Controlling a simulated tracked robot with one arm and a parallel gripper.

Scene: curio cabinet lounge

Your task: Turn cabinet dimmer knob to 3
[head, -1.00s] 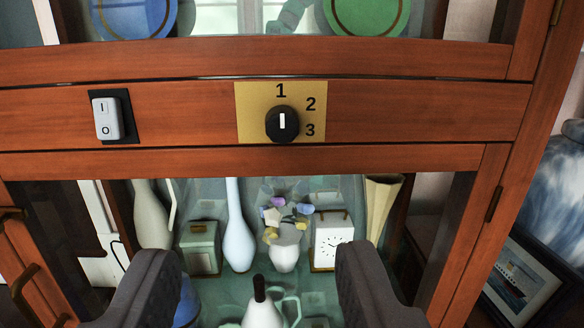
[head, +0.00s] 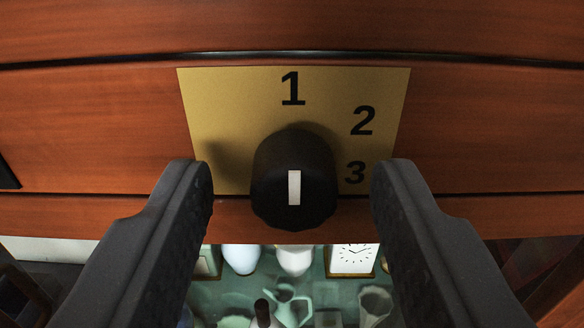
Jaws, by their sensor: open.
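The black dimmer knob (head: 294,215) sits on a brass plate (head: 225,105) marked 1, 2 and 3, on the cabinet's wooden rail. Its white pointer line (head: 294,187) is upright, in line with the 1 at the top. The 3 is at the right of the knob, partly beside my right finger. My gripper (head: 292,185) is open, with one dark finger on each side of the knob. A gap shows between the knob and each finger, and neither appears to touch it.
The wooden rail (head: 90,125) spans the view. A dark edge of the switch (head: 6,175) shows at the far left. Below the rail, the cabinet holds a white clock (head: 353,260), vases and other small pieces.

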